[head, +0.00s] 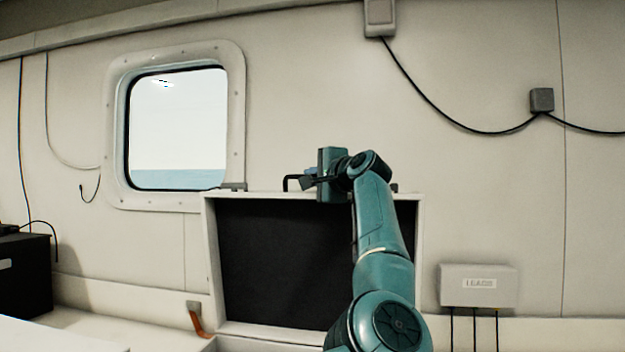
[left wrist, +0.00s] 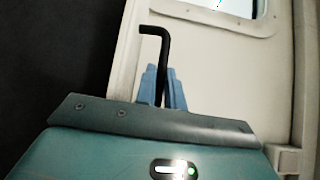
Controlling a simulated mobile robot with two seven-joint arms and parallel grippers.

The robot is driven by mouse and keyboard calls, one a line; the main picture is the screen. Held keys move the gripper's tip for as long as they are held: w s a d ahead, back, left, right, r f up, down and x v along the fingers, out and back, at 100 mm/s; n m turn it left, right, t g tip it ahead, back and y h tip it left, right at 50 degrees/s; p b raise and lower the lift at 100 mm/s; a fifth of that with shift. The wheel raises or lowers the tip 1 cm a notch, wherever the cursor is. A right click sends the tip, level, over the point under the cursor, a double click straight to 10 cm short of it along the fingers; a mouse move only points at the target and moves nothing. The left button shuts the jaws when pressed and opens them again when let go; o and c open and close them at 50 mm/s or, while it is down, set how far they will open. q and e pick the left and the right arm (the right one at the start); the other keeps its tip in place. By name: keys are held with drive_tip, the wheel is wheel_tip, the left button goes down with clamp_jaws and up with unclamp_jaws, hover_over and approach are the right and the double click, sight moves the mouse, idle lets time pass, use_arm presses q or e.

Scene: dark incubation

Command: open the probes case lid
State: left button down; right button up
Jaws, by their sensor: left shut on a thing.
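The probes case lid (head: 210,270) stands raised and upright in the head view, its dark lining (head: 280,260) facing me. A black bent handle (head: 290,178) sits at its top edge. My left gripper (head: 308,180) is at this handle, and its arm crosses in front of the right part of the lid. In the left wrist view, the blue fingers (left wrist: 163,88) are closed around the black handle (left wrist: 165,50), whose bent end sticks out beyond them. The lower part of the case is mostly out of view. My right gripper is not in view.
A window (head: 178,128) is in the pale wall behind the lid. A white box labelled LEADS (head: 478,285) with hanging cables is on the wall at right. A black box (head: 25,275) stands at far left, and an orange-brown strap (head: 199,322) hangs left of the lid.

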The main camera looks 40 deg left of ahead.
use_arm(q)
drive_tip(key=shift+s+d, duration=0.2)
drive_tip(key=shift+s, duration=0.05)
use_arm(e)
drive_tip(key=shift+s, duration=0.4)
